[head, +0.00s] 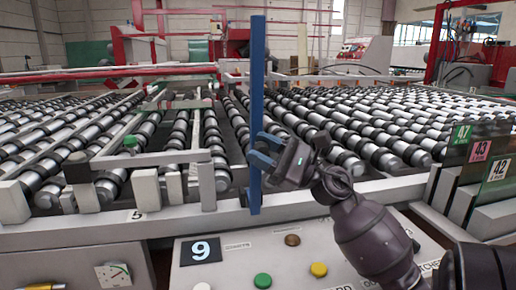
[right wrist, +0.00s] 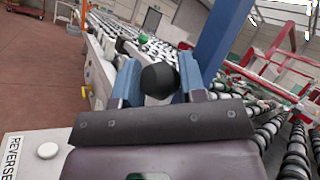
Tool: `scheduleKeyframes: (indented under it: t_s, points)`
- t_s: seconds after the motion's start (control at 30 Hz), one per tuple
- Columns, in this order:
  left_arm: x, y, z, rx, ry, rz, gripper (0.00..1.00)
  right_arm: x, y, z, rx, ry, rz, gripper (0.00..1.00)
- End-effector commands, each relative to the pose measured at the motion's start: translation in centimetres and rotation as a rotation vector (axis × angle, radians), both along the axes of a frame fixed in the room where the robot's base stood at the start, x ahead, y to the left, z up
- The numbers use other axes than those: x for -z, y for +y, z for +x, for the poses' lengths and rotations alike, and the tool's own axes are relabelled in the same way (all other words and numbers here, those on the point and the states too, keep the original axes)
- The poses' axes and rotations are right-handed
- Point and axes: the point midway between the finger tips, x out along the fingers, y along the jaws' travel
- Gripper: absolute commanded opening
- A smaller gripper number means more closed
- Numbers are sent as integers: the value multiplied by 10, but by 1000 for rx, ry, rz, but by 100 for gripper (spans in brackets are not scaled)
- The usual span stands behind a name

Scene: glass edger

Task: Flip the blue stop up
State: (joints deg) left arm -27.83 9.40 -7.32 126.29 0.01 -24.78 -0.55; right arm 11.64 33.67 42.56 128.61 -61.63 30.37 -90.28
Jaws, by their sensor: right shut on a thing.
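The blue stop (head: 257,70) is a long, narrow blue bar standing upright at the front edge of the roller bed in the head view. It also shows in the right wrist view (right wrist: 224,35), just beyond the fingers and to the right. My right gripper (head: 264,150) is at the lower part of the bar, reaching in from the right. In the right wrist view its blue fingers are shut on a round black knob (right wrist: 159,80). How the knob joins the bar is hidden. My left gripper is not in view.
The roller bed (head: 360,125) spreads behind the bar. A grey control panel (head: 225,270) with a "9" label and coloured buttons lies below the gripper. Glass panes with numbered tags (head: 478,152) stand at the right. A grey frame (head: 150,160) is at the left.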

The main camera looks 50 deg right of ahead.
Motion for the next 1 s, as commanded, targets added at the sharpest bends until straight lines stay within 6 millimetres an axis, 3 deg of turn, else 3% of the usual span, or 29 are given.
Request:
scheduleKeyframes:
  t_s: [0.57, 0.6, 0.7, 0.77, 1.0]
  points:
    - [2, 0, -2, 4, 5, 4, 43, 10, 1, 1, -5, 14, 1, 0]
    - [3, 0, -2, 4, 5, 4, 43, 10, 1, 1, -5, 14, 1, 39]
    - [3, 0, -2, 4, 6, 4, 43, 10, 1, 1, -5, 14, 1, 54]
    - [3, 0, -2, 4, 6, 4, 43, 10, 0, 1, -3, 13, 2, 62]
    - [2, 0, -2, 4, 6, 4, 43, 8, -2, 1, 3, 9, 3, 62]
